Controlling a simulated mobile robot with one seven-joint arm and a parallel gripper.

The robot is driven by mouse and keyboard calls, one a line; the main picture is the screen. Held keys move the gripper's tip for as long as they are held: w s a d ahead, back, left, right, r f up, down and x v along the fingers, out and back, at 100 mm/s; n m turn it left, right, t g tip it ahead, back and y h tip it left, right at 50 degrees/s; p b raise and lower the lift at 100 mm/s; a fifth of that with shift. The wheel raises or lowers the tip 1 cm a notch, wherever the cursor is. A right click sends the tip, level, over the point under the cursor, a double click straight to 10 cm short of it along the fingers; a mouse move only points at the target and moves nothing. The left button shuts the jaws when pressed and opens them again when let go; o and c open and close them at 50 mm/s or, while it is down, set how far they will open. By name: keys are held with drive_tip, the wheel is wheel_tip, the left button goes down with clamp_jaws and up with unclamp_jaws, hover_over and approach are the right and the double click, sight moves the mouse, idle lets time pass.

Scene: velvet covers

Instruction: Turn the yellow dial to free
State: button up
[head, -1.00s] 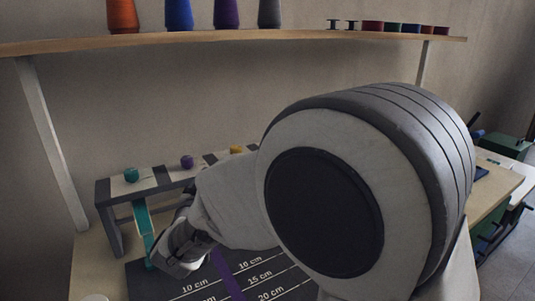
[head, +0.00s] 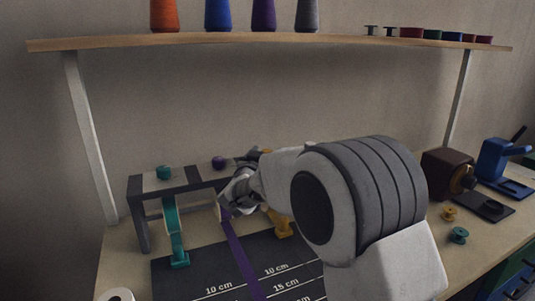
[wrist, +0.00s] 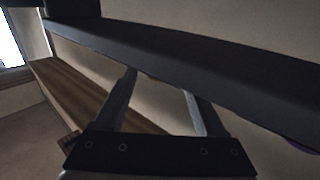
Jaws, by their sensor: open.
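The yellow dial (head: 266,151) is mostly hidden behind my arm in the head view; only a bit of yellow shows at the top of the dark stand (head: 141,226). A yellow tab (head: 284,226) hangs below it, beside my arm. The purple dial (head: 218,162) and teal dial (head: 163,172) sit on the stand's top to the left. My gripper (head: 226,205) is at the front of the stand, near the purple strap. In the wrist view my gripper (wrist: 162,82) is open and empty, its fingers apart below the stand's dark bar (wrist: 190,55).
A teal strap (head: 174,230) and a purple strap (head: 241,262) run down to a dark measuring mat (head: 195,272). A shelf (head: 330,40) with thread cones spans above. A brown box (head: 446,172), blue device (head: 496,160) and spools stand at the right.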

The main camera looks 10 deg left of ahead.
drive_tip(key=shift+w, duration=0.95)
clamp_jaws()
